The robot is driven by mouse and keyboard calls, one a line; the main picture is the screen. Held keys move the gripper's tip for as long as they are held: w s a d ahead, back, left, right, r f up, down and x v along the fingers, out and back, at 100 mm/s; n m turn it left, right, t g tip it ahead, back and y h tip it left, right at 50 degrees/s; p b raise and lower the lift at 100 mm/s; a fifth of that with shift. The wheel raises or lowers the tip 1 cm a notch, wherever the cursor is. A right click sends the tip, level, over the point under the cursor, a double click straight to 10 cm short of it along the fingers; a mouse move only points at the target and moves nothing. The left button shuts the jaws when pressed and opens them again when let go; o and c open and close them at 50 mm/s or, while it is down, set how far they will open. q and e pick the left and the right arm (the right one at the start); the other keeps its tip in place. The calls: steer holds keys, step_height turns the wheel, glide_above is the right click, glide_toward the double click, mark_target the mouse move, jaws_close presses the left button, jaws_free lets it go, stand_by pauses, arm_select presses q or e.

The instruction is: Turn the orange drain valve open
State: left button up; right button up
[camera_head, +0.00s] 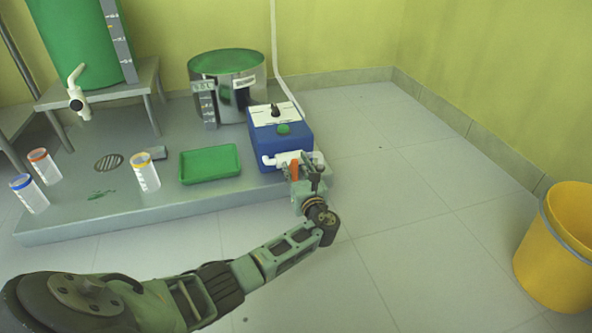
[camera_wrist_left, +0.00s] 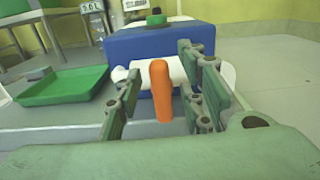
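The orange drain valve (camera_wrist_left: 160,92) is a lever on a white pipe (camera_wrist_left: 135,74) at the front of a blue box (camera_head: 280,145). In the left wrist view the lever hangs downward, roughly upright in the picture. My left gripper (camera_wrist_left: 160,95) is open, with one finger on each side of the lever and visible gaps between. In the head view the gripper (camera_head: 305,168) is at the blue box's front right, and the orange lever (camera_head: 294,170) shows partly beside it. My right gripper is not in view.
A green tray (camera_head: 210,164) lies left of the blue box on the grey platform (camera_head: 150,204). A metal drum (camera_head: 228,90) stands behind. Cups with orange (camera_head: 44,166), blue (camera_head: 29,193) and yellow (camera_head: 145,172) rims stand left. A yellow bucket (camera_head: 555,250) stands right. The floor between is clear.

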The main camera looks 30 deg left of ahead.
arm_select(q)
jaws_close()
steer(key=shift+s+a+f+n, duration=0.1)
steer(key=shift+s+n, duration=0.05)
steer(key=shift+n, duration=0.35)
steer(key=n, duration=0.2)
steer(key=shift+s+a+n, duration=0.2)
steer(key=shift+s+n, duration=0.05)
steer(key=shift+n, duration=0.15)
steer(key=shift+s+a+f+n, duration=0.2)
steer(key=shift+f+n, duration=0.2)
steer(key=shift+n, duration=1.95)
steer(key=shift+s+a+f+n, duration=0.15)
steer(key=shift+s+f+n, duration=0.15)
steer(key=shift+n, duration=2)
steer(key=shift+s+a+f+n, duration=0.2)
steer(key=shift+f+n, duration=0.25)
steer(key=shift+n, duration=1.9)
steer(key=shift+w, duration=0.1)
